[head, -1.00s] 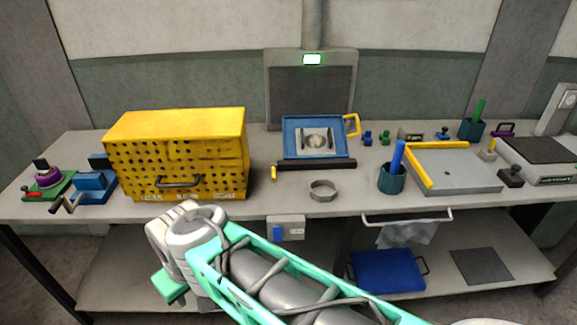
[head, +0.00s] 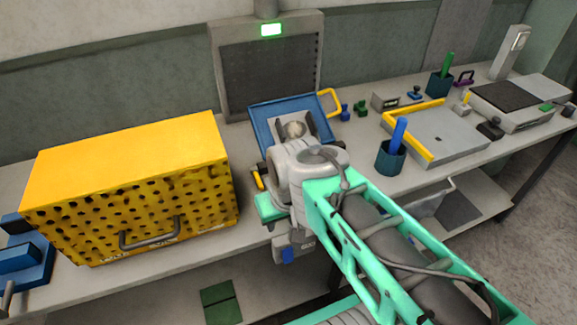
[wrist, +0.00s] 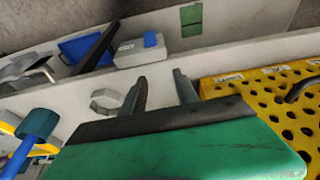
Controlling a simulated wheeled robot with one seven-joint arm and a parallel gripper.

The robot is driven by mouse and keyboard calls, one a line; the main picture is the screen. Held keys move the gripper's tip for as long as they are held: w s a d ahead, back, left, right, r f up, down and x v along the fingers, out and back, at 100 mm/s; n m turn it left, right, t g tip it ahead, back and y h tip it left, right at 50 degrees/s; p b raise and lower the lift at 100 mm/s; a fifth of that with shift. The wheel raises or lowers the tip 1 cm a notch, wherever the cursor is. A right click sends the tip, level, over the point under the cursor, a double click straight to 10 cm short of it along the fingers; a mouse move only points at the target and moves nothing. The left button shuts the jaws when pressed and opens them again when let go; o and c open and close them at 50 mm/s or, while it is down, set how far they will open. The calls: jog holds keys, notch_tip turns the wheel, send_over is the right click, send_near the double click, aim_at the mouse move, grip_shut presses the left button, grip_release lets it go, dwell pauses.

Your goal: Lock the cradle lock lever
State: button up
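The cradle is a blue tilted frame (head: 262,124) with a pale plate and a round silver piece, at the back of the bench in the head view. A short yellow handle (head: 258,179), apparently the lock lever, shows at its lower left, beside my wrist. My arm hides much of the cradle's front and the rest of the lever. My gripper (wrist: 160,88) is open, with two dark fingers apart and nothing between them in the wrist view. Its fingertips are hidden in the head view. Neither cradle nor lever can be made out in the wrist view.
A yellow perforated box (head: 130,185) stands close left of my wrist. A grey hexagonal ring (wrist: 106,101) lies on the bench beside my fingers. A dark cup (head: 391,158) with a blue stick and a yellow-edged grey plate (head: 450,135) are to the right.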

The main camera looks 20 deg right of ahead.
jog(key=t, duration=0.1)
send_near(261, 186)
jog(key=p+x, duration=0.1)
jog(key=x, duration=0.6)
jog(key=shift+w+f, duration=0.2)
jog(key=shift+f, duration=0.2)
grip_shut()
dwell(0.6)
